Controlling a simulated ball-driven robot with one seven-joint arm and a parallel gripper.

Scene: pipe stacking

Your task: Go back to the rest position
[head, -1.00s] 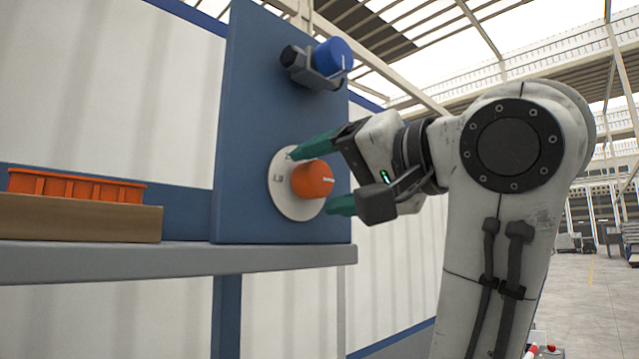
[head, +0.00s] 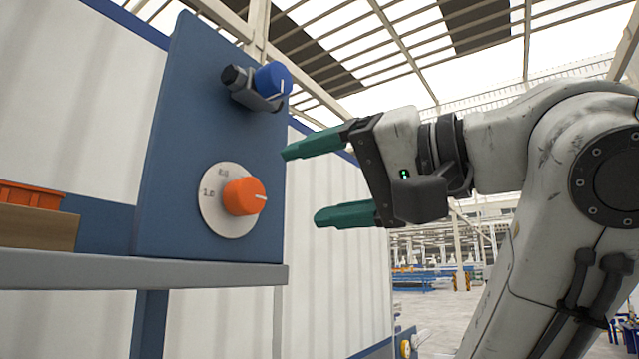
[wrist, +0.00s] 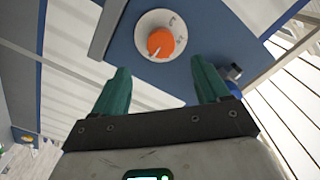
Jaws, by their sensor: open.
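My gripper (head: 318,180) is open and empty, with its two green fingers apart, to the right of the blue panel (head: 185,130) in the head view. An orange knob (head: 243,196) sits on a white numbered dial (head: 212,215) on the panel, and the fingers are clear of it. In the wrist view my gripper (wrist: 162,92) shows its spread fingers, with the orange knob (wrist: 162,42) beyond them and nothing between them.
A blue knob (head: 272,79) in a grey mount is above the dial. A grey shelf (head: 180,275) runs under the panel, with an orange tray (head: 28,194) on a brown block (head: 38,228) at the left. Open floor lies at the right.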

